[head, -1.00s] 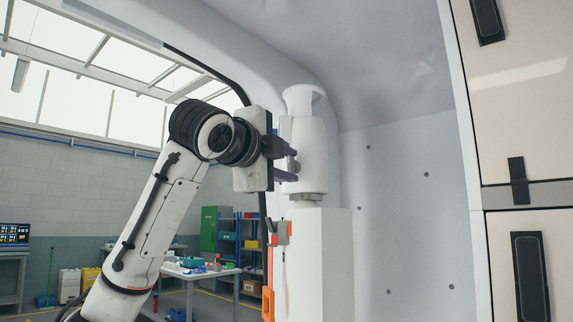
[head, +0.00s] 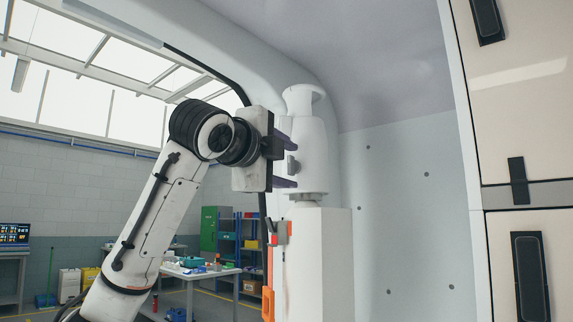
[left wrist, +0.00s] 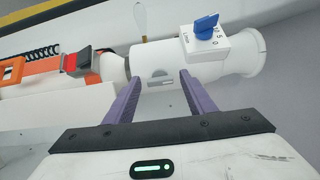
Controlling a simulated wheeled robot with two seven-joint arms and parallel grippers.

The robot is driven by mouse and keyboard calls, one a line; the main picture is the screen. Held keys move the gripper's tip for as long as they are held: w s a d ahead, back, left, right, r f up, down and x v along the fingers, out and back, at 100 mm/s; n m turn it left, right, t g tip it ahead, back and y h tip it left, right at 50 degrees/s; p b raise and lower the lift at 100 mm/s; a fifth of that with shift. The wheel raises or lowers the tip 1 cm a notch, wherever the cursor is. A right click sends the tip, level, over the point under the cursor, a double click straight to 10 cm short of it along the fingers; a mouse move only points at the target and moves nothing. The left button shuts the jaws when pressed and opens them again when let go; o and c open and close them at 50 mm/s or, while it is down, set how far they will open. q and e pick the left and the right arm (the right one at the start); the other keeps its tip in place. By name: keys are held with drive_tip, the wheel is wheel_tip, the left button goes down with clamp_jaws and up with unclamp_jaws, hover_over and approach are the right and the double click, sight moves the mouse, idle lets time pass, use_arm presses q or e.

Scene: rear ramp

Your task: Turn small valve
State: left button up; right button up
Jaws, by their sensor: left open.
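A white cylinder-shaped body (head: 310,150) with a flared top stands on a white pedestal in the head view. It lies sideways in the left wrist view (left wrist: 195,62). A small grey fitting (head: 292,166) is on its side; it also shows in the left wrist view (left wrist: 160,76). A blue knob (left wrist: 206,26) sits on a white block with printed numbers near the flared end; I cannot make it out in the head view. My left gripper (head: 284,163) is open, its purple fingers spread to either side of the grey fitting. I cannot tell whether they touch the body. My right gripper is not in view.
The white pedestal (head: 315,255) stands below the body. A red and grey buckle (head: 278,233) with an orange strap hangs at its left side. A curved white wall (head: 400,200) is close behind and to the right. A worktable (head: 190,272) and shelves are farther back.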

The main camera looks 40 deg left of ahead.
use_arm(q)
drive_tip(key=s+d+b, duration=0.2)
drive_tip(key=s, duration=0.8)
drive_tip(key=shift+b, duration=0.3)
